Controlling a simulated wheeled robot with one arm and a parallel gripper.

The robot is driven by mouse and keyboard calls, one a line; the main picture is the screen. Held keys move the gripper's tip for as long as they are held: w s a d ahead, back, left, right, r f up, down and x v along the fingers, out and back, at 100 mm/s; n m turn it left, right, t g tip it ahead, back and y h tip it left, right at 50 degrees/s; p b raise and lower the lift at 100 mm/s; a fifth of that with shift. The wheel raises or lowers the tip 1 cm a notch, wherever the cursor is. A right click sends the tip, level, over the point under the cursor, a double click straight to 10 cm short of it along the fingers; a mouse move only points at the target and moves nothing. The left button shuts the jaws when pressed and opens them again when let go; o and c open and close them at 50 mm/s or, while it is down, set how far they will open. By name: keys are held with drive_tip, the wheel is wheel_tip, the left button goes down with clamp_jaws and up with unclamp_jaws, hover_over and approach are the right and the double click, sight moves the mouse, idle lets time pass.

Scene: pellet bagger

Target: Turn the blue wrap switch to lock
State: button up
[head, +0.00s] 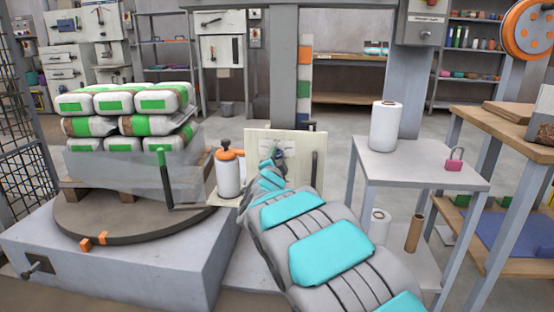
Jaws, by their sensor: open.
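A cream panel (262,142) stands upright beyond the end of my outstretched arm. A small dark blue part (279,153), seemingly the blue wrap switch, shows low on the panel's front. My gripper (276,160) is at the panel, right by this blue part and overlapping it in the picture. My gripper is open. My own arm hides most of it, and I cannot tell whether the fingers are around the switch or touching it. The switch's setting is too small to read.
A turntable (100,226) with stacked, partly wrapped bags (125,102) stands left. An orange-topped bottle (229,175) is just left of my gripper. A dark lever (314,167) is at the panel's right. A grey table (420,167) holds a white roll (385,127) and a pink padlock (455,160).

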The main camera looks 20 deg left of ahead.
drive_tip(key=v, duration=0.8)
drive_tip(key=shift+w, duration=0.1)
idle(0.4)
